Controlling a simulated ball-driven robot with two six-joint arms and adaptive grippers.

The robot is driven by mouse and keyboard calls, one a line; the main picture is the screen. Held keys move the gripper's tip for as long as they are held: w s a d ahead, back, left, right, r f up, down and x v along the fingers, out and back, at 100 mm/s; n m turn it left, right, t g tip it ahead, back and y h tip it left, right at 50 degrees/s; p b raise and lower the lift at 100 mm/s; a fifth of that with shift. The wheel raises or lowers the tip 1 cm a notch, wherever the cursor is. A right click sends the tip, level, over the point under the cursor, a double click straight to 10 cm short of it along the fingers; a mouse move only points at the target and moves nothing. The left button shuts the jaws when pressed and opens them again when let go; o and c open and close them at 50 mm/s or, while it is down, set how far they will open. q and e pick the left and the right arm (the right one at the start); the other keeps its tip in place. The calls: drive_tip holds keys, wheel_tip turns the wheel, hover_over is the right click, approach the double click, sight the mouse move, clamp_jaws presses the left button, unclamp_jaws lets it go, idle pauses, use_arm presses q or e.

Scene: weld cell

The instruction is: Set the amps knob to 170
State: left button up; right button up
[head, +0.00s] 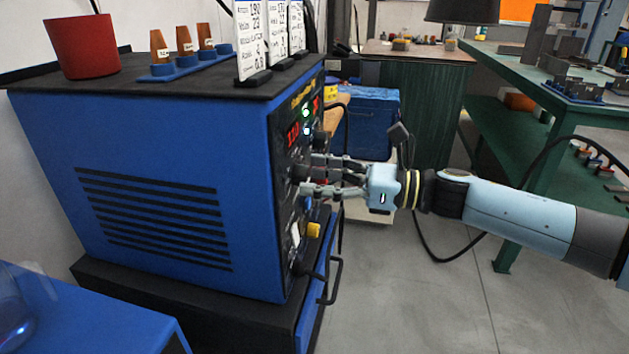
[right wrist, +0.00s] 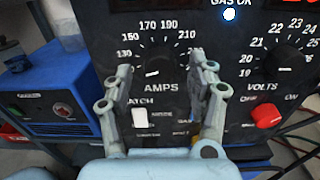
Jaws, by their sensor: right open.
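The black amps knob (right wrist: 155,66) sits above the AMPS label on the dark panel of the blue welder (head: 160,150). Its scale shows numbers such as 130, 150, 170, 190 and 210; I cannot clearly read where it points. My right gripper (head: 309,174) reaches the panel from the right in the head view. In the right wrist view, its open fingers (right wrist: 161,68) stand on either side of the knob, with visible gaps. I cannot tell whether they touch the panel. My left gripper is not in view.
The volts knob (right wrist: 284,62) is right of the amps dial, above a red switch (right wrist: 267,115). A white latch switch (right wrist: 139,117) is below. A red cup (head: 82,46) and cards (head: 258,38) stand on the welder. A green bench (head: 540,75) is at right.

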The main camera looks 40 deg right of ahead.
drive_tip(key=shift+w+a, duration=0.3)
drive_tip(key=shift+w, duration=0.05)
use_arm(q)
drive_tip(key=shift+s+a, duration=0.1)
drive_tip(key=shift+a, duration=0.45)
use_arm(e)
drive_tip(key=shift+c, duration=0.3)
